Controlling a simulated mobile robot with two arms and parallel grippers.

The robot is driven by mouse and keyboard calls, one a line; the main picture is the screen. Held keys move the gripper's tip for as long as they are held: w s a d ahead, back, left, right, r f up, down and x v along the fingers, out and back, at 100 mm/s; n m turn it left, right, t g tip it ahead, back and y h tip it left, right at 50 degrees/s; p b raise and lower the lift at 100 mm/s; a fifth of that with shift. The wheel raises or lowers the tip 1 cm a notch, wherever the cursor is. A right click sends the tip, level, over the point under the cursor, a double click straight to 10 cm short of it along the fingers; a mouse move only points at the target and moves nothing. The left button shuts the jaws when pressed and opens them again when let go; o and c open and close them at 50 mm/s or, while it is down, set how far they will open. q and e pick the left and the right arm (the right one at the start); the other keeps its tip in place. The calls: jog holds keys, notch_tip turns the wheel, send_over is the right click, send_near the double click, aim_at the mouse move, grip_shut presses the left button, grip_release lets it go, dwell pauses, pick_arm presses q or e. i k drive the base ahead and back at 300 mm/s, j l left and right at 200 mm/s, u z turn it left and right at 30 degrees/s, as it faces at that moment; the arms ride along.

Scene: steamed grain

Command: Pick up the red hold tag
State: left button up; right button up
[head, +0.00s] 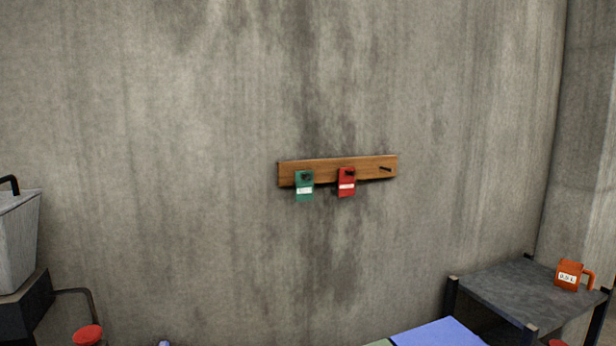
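The red hold tag (346,183) hangs from the middle peg of a wooden peg board (325,169) on the concrete wall. It has a white label across its lower part. A green tag (304,186) hangs from the left peg beside it, apart from it. The right peg (386,169) is bare. Neither of my grippers shows in the head view.
A dark side table (510,290) stands at the lower right with an orange labelled jug (568,275) on it. A blue flat surface (438,334) shows at the bottom. A grey container (18,240) stands at the left edge, above a red round object (87,335). The wall around the board is clear.

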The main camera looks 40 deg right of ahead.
aim_at(345, 184)
jog(key=z, duration=1.45)
